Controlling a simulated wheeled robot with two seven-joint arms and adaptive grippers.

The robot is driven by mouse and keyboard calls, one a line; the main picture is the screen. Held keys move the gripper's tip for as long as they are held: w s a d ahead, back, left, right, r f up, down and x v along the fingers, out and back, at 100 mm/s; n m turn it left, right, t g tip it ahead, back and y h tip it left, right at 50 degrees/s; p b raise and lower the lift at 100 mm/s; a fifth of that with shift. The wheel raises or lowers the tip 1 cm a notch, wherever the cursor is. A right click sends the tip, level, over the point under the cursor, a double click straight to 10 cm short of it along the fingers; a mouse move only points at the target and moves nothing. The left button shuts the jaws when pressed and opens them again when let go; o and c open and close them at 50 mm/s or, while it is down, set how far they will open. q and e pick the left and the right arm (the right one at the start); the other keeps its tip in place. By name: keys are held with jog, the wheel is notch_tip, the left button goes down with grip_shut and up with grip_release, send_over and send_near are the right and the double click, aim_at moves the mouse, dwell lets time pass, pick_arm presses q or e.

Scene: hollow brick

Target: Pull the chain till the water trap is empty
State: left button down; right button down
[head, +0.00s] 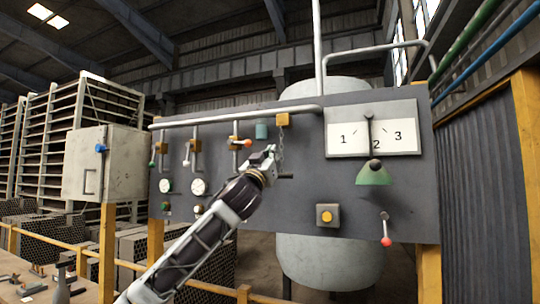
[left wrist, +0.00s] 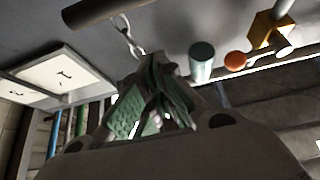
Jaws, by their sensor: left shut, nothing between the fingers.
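A short chain (head: 281,145) hangs below a yellow block on the grey panel, with a dark bar handle (head: 285,177) at its lower end. The chain (left wrist: 131,40) and bar (left wrist: 100,10) also show in the left wrist view. My left gripper (head: 268,157) is just left of the chain, in front of the panel. Its green-padded fingers (left wrist: 152,105) are shut and empty, and hide part of the chain. A small teal cylinder (head: 261,130) sits left of the yellow block; I cannot tell whether it is the water trap or how full it is. My right gripper is out of view.
The yellow block (head: 283,119) hangs under a white pipe (head: 235,115). Valves with red knobs (head: 247,143) and gauges (head: 198,186) lie to the left.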

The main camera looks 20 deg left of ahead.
pick_arm(q)
jog(key=shift+w+f+b, duration=0.3)
jog(key=shift+f+b, duration=0.3)
jog(key=shift+f, duration=0.35)
jog(key=shift+w+f+b, duration=0.3)
jog(key=shift+f+b, duration=0.3)
jog(key=shift+f, duration=0.35)
